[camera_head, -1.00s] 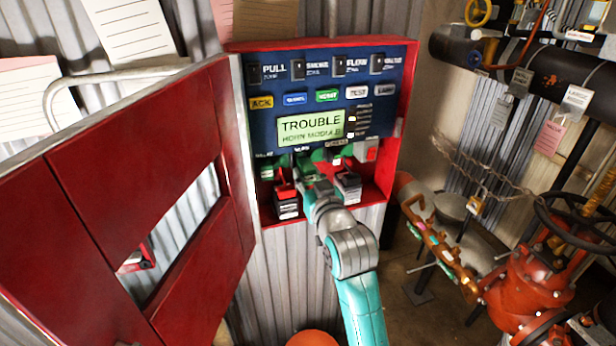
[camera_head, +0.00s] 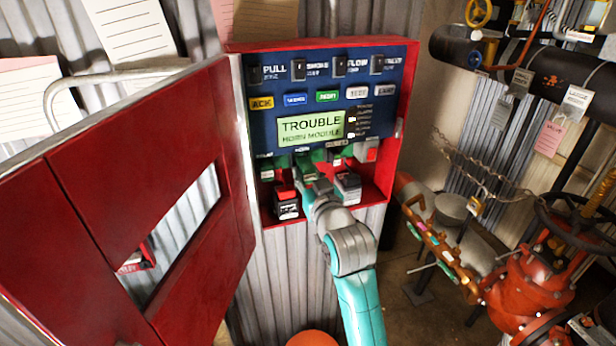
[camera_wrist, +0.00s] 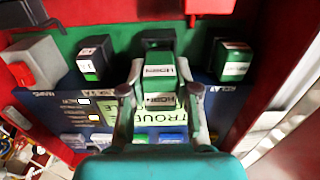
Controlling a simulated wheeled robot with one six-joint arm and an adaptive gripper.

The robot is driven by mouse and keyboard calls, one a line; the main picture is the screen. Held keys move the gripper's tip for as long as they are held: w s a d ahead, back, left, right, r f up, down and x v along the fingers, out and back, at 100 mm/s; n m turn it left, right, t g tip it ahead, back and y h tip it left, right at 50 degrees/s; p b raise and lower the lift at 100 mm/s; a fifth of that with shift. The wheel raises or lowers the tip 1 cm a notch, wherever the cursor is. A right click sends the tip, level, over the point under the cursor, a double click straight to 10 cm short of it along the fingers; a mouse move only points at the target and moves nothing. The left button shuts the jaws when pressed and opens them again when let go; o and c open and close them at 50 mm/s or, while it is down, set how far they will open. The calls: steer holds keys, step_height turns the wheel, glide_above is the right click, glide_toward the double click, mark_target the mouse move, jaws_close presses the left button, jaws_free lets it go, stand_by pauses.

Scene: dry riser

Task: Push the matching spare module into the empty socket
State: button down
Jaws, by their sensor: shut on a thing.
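My gripper (camera_wrist: 161,90) is shut on a green module (camera_wrist: 158,70) with white labels that seem to read HORN. In the wrist view the module lies between both fingers, in line with the HORN place in the socket row. The head view shows my gripper (camera_head: 312,187) reaching into the lower part of the red panel box (camera_head: 408,120). The fingers and module hide the socket, so I cannot tell how deep the module sits. The panel display (camera_head: 311,129) reads TROUBLE, HORN MODULE.
A grey block with a red part (camera_head: 367,150) is at the row's right end. Two spare modules, left (camera_head: 286,203) and right (camera_head: 347,187), stand below. The red door (camera_head: 140,170) is open.

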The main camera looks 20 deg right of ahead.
mark_target(303, 168)
steer(key=shift+w, duration=1.5)
steer(key=c, duration=0.8)
jaws_free()
steer(key=shift+o, duration=0.2)
steer(key=s, duration=1.2)
